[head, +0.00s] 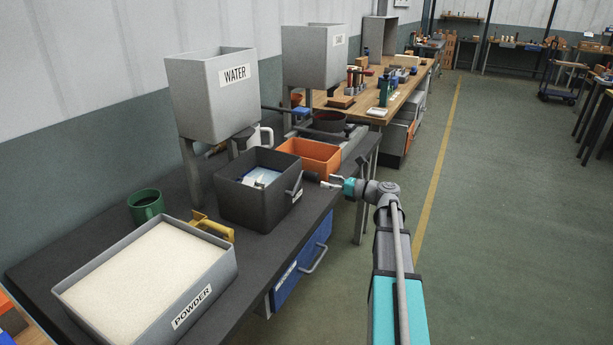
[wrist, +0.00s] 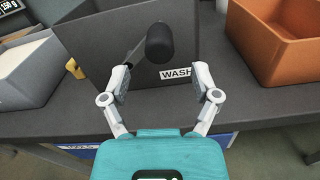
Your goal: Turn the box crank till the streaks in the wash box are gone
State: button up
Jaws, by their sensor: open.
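The dark grey wash box (head: 250,208) stands on the dark bench, and its white label shows in the wrist view (wrist: 176,73). The head view shows pale blue and white contents inside; I cannot make out streaks. The box crank (head: 295,184) is on the side facing my arm. My gripper (head: 328,183) is open and empty in front of that side. In the wrist view its fingers (wrist: 160,84) are spread below the knob, apart from it.
An orange bin (head: 318,153) stands just behind the wash box. A water hopper (head: 208,100) rises behind.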

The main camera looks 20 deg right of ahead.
aim_at(306, 175)
jog(key=x, duration=0.8)
jog(key=shift+a, duration=0.1)
grip_shut()
dwell(0.4)
